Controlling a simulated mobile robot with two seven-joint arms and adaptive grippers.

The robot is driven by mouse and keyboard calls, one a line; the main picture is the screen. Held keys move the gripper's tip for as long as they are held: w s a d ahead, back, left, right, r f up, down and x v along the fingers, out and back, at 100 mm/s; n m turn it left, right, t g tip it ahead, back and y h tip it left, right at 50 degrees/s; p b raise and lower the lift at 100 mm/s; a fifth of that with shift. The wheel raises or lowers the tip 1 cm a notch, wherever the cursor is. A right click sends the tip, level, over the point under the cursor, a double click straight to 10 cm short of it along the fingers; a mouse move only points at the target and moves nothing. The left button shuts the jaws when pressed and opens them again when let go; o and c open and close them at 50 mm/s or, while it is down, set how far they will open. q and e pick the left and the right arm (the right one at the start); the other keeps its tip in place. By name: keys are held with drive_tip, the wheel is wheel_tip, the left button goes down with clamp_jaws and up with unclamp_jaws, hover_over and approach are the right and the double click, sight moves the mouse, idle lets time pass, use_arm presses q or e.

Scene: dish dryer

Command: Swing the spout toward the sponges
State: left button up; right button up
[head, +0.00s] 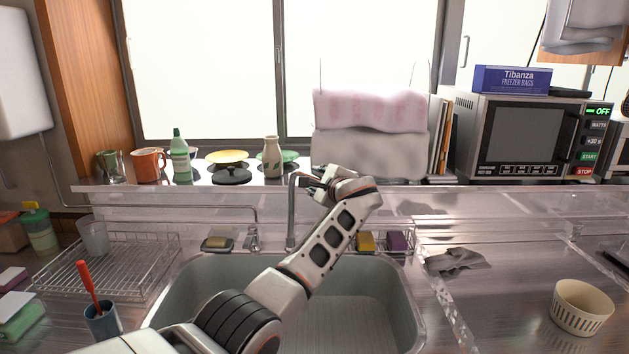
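The grey metal spout (291,215) rises behind the sink, and its top bends right toward my gripper. My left gripper (309,182) is at the top of the spout, its fingers close to the bend. I cannot tell whether they touch it, or whether they are open or shut. A yellow sponge (366,241) and a purple sponge (398,241) sit in a small wire holder at the sink's back edge, to the right of the spout. My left forearm crosses in front of the sink. My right gripper is not in view.
The sink (385,300) lies below my arm. Left of it are a wire dish rack (110,262) and a blue cup (102,320) with a red-handled brush. A shelf above holds a bottle (180,160), vase (272,158) and towels (370,150). A bowl (581,308) stands right.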

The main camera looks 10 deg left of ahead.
use_arm(q)
drive_tip(key=shift+r, duration=0.2)
drive_tip(key=r, duration=0.9)
drive_tip(key=shift+s+r, duration=0.2)
drive_tip(key=shift+r, duration=0.05)
drive_tip(key=shift+w+r, duration=0.1)
drive_tip(key=shift+w, duration=0.15)
drive_tip(key=shift+s+r, duration=0.1)
